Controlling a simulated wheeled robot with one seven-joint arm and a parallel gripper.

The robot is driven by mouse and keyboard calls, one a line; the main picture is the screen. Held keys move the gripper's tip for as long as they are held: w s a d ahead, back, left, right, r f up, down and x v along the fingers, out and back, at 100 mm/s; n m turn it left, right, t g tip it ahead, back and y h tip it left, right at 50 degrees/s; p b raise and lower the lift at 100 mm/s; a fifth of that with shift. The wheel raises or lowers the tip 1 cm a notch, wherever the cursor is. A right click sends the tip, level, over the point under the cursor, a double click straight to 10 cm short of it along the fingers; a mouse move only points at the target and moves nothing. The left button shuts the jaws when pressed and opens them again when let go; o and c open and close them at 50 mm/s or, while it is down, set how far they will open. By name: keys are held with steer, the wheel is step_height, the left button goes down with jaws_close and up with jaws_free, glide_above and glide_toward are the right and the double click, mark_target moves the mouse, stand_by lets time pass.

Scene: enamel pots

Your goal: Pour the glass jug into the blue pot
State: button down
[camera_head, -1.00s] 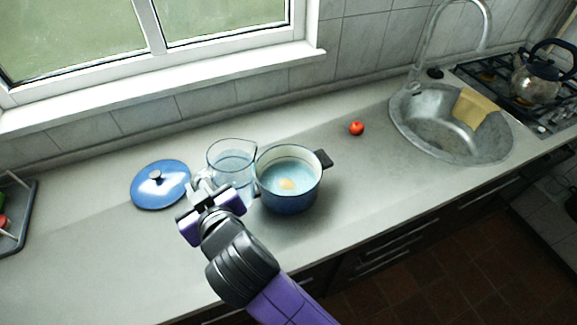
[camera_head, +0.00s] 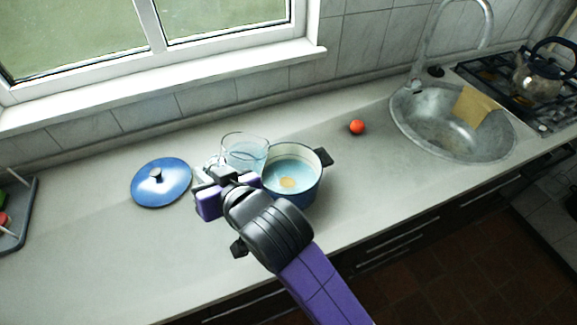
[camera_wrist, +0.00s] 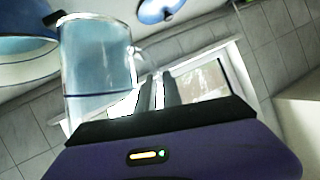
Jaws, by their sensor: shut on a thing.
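The clear glass jug (camera_head: 240,150) is held close to the left rim of the blue pot, partly behind my gripper. It holds pale blue liquid and fills the left middle of the wrist view (camera_wrist: 95,65). My gripper (camera_head: 220,174) is shut on the jug's handle, and its fingers show in the wrist view (camera_wrist: 157,92). The blue pot (camera_head: 300,192) stands upright and uncovered on the counter, to the right of the jug. Its inside looks pale blue, with a yellowish patch. Part of it shows at the left of the wrist view (camera_wrist: 22,48).
The blue lid (camera_head: 160,188) lies on the counter left of the jug. A red tomato-like item (camera_head: 356,127) lies right of the pot, before the sink (camera_head: 450,135). A grey rack (camera_head: 22,235) is at the far left. The front left counter is clear.

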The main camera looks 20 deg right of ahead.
mark_target(218, 161)
steer(key=shift+w+d+r+m+y, duration=0.15)
steer(key=shift+d+r+m+y, duration=0.15)
steer(key=shift+m+y, duration=0.1)
steer(key=shift+d+r+b, duration=0.15)
steer(key=shift+d+b, duration=0.1)
steer(key=shift+b, duration=0.05)
steer(key=shift+w+d+r+m+y+b, duration=0.1)
steer(key=shift+d+r+m+y+b, duration=0.1)
steer(key=shift+d+m, duration=0.15)
steer(key=shift+w+d+r+m+y+b, duration=0.1)
steer(key=shift+d+m+y+b, duration=0.1)
steer(key=shift+d+m, duration=0.1)
steer(key=shift+w+d+r, duration=0.1)
steer(key=shift+d, duration=0.2)
steer(key=shift+w+d+r+m+y+b, duration=0.15)
steer(key=shift+d+r+m+y+b, duration=0.1)
steer(key=shift+d+m+y+b, duration=0.35)
steer(key=shift+w+d+r+m+y+b, duration=0.15)
steer(key=shift+d+r+m+y+b, duration=0.2)
steer(key=shift+d+m+b, duration=0.3)
stand_by(3.7)
steer(key=shift+d+f+m+b, duration=0.2)
steer(key=shift+f+m+b, duration=0.2)
steer(key=shift+b, duration=0.3)
stand_by(0.7)
